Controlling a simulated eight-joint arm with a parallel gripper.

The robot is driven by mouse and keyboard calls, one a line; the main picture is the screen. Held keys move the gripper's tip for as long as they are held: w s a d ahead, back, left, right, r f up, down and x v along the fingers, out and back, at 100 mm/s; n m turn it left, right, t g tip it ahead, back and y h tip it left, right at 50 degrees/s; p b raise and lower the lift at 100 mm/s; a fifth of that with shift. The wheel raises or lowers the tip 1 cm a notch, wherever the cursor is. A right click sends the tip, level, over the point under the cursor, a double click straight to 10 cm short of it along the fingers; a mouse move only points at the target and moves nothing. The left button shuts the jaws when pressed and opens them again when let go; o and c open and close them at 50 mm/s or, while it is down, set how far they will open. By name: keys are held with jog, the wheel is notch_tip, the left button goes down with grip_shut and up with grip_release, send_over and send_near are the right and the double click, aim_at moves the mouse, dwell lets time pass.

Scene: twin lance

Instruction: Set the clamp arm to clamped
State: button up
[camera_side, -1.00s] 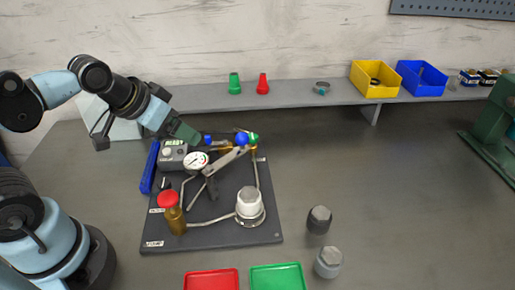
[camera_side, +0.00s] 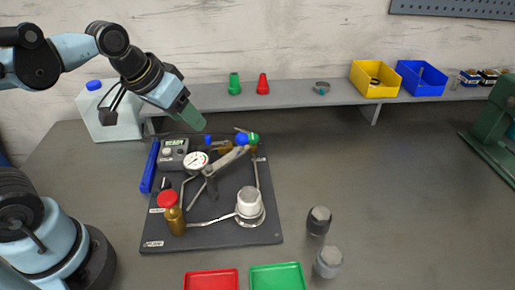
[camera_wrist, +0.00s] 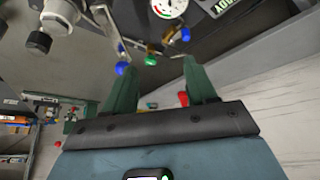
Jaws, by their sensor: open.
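The clamp arm (camera_side: 228,159) is a grey metal bar with a blue ball (camera_side: 242,139) at its upper end. It slants up to the right from a pivot on the dark fixture plate (camera_side: 263,232). In the wrist view the blue ball (camera_wrist: 122,68) appears by the tip of the left finger, and I cannot tell its depth. My gripper (camera_side: 197,124) is open and empty, above the plate's back edge and left of the ball, apart from it in the side view. Its two green fingers (camera_wrist: 160,72) show spread in the wrist view.
The plate carries a dial gauge (camera_side: 196,161), a display box (camera_side: 173,154), a red-capped brass cylinder (camera_side: 175,220) and a white-topped cylinder (camera_side: 249,203). A green knob (camera_side: 253,139) sits beside the blue ball. Red (camera_side: 211,281) and green (camera_side: 277,279) trays lie in front.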

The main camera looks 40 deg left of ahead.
aim_at(241, 133)
jog(key=w+d+r+n+g+h, duration=0.1)
jog(key=w+d+r+g+h, duration=0.1)
jog(key=w+d+r+g, duration=0.45)
jog(key=shift+t, duration=0.45)
jog(key=x, duration=0.4)
jog(key=a+x, duration=0.1)
jog(key=x, duration=0.2)
jog(key=w+x, duration=0.1)
jog(key=x, duration=0.3)
jog(key=shift+w+a+f, duration=0.1)
jog(key=shift+a+f, duration=0.2)
jog(key=shift+f, duration=0.25)
jog(key=shift+c, duration=0.3)
grip_shut()
